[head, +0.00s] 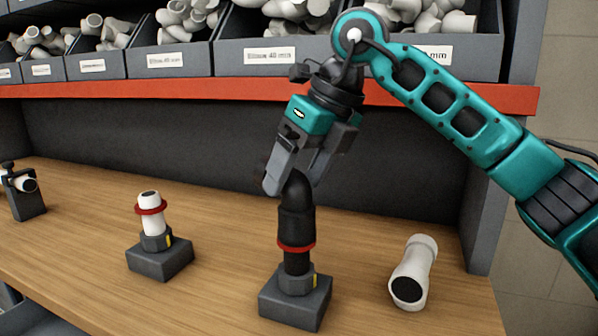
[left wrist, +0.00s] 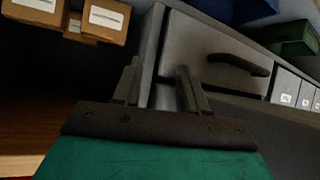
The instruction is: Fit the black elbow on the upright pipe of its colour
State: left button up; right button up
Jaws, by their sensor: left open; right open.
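The black elbow (head: 297,212) sits upright on top of the black pipe (head: 296,263), its lower end at or just above the red ring (head: 297,248). Whether it touches the ring I cannot tell. The pipe stands in a grey block (head: 294,306). My right gripper (head: 294,182) is open, its fingers on either side of the elbow's top bend. My left gripper (left wrist: 160,78) is open and empty in the left wrist view, away from the elbow. The white upright pipe (head: 151,221) with a red ring stands to the left. A white elbow (head: 413,272) lies on the bench at right.
The wooden bench (head: 90,225) is clear between the blocks. A small clamp stand (head: 25,195) holds a white part at far left. A red shelf edge (head: 200,90) with bins of grey fittings runs above. The left wrist view shows cardboard boxes (left wrist: 105,20) and a grey drawer (left wrist: 215,50).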

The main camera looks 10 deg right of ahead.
jog(key=p+v, duration=0.2)
jog(key=v, duration=1.1)
jog(key=shift+f, duration=0.1)
